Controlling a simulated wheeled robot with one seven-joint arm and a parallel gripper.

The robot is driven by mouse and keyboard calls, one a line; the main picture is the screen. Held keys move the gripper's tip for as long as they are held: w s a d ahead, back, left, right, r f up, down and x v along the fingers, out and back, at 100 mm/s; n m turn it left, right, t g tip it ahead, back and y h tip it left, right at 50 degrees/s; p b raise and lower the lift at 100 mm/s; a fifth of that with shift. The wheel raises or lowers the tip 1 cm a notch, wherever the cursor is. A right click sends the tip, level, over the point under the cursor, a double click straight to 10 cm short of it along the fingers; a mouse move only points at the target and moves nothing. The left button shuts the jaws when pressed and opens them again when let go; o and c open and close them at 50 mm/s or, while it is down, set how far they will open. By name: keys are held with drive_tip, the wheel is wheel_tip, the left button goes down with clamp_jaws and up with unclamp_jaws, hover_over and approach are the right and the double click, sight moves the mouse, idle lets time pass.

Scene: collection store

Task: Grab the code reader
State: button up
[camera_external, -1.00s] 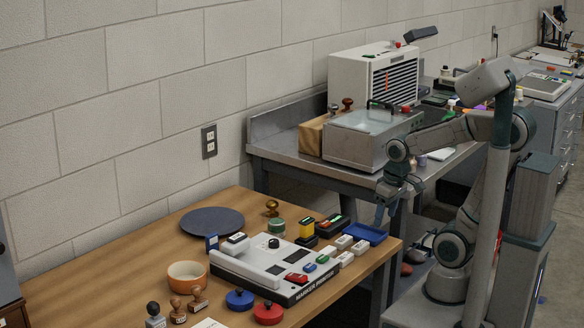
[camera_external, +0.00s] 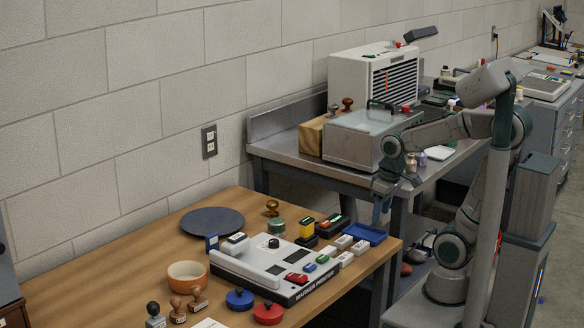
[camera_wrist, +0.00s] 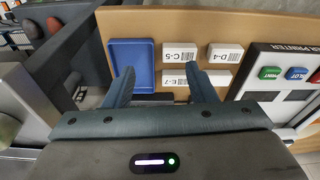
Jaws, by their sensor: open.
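I cannot tell for sure which thing is the code reader. A small yellow and black upright device (camera_external: 306,231) stands behind the marker printer (camera_external: 262,268) on the wooden table. A dark device with red and green on top (camera_external: 330,225) lies to its right. Neither shows clearly in the wrist view. My gripper (camera_external: 379,212) is open and empty, pointing down by the table's right end near the blue tray (camera_external: 364,234). In the wrist view my gripper (camera_wrist: 160,85) has its fingers apart, over the table edge beside the tray and white labelled blocks (camera_wrist: 180,53).
A round dark plate (camera_external: 212,221), an orange bowl (camera_external: 187,274), several stamps (camera_external: 177,310) and blue and red round pads (camera_external: 268,313) crowd the table. A steel bench (camera_external: 287,143) with a large grey machine (camera_external: 372,137) stands behind my arm.

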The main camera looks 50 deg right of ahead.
drive_tip(key=w+a+r+n+g+b, duration=0.1)
drive_tip(key=w+a+r+n, duration=0.1)
drive_tip(key=w+n, duration=0.35)
drive_tip(key=w+a+r+n+b, duration=0.2)
drive_tip(key=w+a+n, duration=0.15)
drive_tip(key=w, duration=0.25)
drive_tip(key=r+n+b, duration=0.2)
drive_tip(key=n, duration=0.6)
hover_over(307, 220)
drive_tip(key=shift+g, duration=0.4)
wheel_tip(307, 220, down, 14)
drive_tip(key=b, duration=0.4)
drive_tip(key=shift+r, duration=0.1)
drive_tip(key=shift+c, duration=0.3)
clamp_jaws()
